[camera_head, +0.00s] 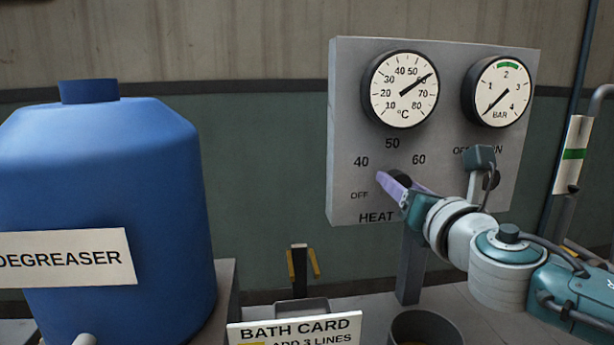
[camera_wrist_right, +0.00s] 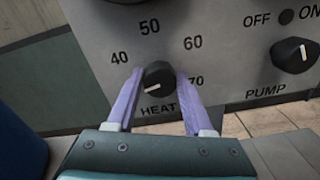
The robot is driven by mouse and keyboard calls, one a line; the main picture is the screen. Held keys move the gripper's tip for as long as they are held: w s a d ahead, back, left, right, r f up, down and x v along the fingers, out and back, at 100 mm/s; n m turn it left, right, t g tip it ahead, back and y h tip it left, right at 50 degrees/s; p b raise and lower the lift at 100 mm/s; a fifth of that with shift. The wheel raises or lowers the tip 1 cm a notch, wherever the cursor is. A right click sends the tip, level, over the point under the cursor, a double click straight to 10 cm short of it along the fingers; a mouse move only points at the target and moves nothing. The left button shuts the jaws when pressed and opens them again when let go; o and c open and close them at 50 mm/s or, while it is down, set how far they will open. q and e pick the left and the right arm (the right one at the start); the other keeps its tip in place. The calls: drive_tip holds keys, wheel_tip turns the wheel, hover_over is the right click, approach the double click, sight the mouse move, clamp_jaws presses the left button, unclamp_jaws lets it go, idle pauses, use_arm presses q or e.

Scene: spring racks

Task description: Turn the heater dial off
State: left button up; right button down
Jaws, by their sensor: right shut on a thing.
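The black HEAT dial (camera_wrist_right: 158,78) sits on the grey control panel (camera_wrist_right: 225,75), ringed by the marks 40, 50, 60 and 70. Its white pointer line aims left and slightly down, below the 40 mark. My right gripper (camera_wrist_right: 156,85) has its purple fingers on both sides of the dial and is shut on it. In the head view the dial (camera_head: 401,178) is partly hidden by my right gripper (camera_head: 392,186). The OFF mark (camera_head: 359,196) shows at the dial's lower left there; a finger hides it in the wrist view. My left gripper is not in view.
A PUMP knob (camera_wrist_right: 295,55) is right of the dial. Above are a temperature gauge (camera_head: 401,88), needle near 60, and a BAR gauge (camera_head: 498,90). A blue DEGREASER drum (camera_head: 100,180) stands left. A BATH CARD (camera_head: 295,331) and round pot (camera_head: 427,328) are below.

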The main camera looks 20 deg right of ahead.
drive_tip(key=shift+n+p, duration=0.4)
drive_tip(key=shift+n, duration=1.2)
drive_tip(key=shift+c, duration=1.4)
unclamp_jaws()
drive_tip(key=shift+s, duration=0.1)
drive_tip(key=v, duration=0.9)
drive_tip(key=shift+s+a+p, duration=0.2)
drive_tip(key=shift+s+p, duration=0.15)
drive_tip(key=shift+p, duration=0.1)
